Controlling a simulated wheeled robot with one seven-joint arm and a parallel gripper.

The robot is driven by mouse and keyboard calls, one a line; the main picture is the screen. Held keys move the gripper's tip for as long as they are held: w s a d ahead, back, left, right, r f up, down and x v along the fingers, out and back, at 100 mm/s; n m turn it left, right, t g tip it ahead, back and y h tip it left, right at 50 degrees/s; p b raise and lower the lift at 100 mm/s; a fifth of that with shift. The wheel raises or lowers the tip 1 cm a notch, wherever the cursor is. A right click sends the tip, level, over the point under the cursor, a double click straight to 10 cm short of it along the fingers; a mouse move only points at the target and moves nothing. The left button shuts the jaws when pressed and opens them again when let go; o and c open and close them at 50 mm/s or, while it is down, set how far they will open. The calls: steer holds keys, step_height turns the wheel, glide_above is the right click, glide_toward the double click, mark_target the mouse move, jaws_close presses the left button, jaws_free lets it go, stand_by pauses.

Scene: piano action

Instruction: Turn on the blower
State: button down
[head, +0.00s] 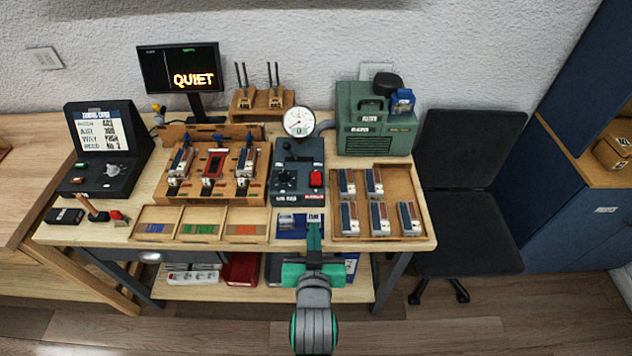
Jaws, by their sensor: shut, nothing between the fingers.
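A green machine box (376,130), which looks like the blower, stands at the back right of the bench, with a black cap and a blue part on top. Its small labels are too small to read. A dark control box (298,172) stands left of it, with a black knob or lever and a red switch (316,179) on its face. I cannot tell the switch's position. A round dial gauge (299,121) stands behind the control box. My gripper (314,222) is shut and empty over the bench's front edge, in front of the control box, and partly covers a blue pad there.
A wooden tray (408,178) with several metal-and-wood blocks lies right of my gripper. Labelled shallow trays (200,210) lie to the left, before a wooden rack (248,190) of blocks. A monitor (180,68) reads "QUIET". A black chair (460,200) stands at the right.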

steer(key=w+r, duration=0.6)
steer(key=r, duration=0.3)
steer(key=shift+d, duration=0.2)
glide_above(316, 178)
steer(key=s, duration=0.4)
steer(key=f, duration=0.3)
steer(key=shift+w+f, duration=0.2)
steer(key=shift+f, duration=0.05)
step_height(316, 178, down, 3)
steer(key=shift+s+f, duration=0.1)
steer(key=shift+f, duration=0.45)
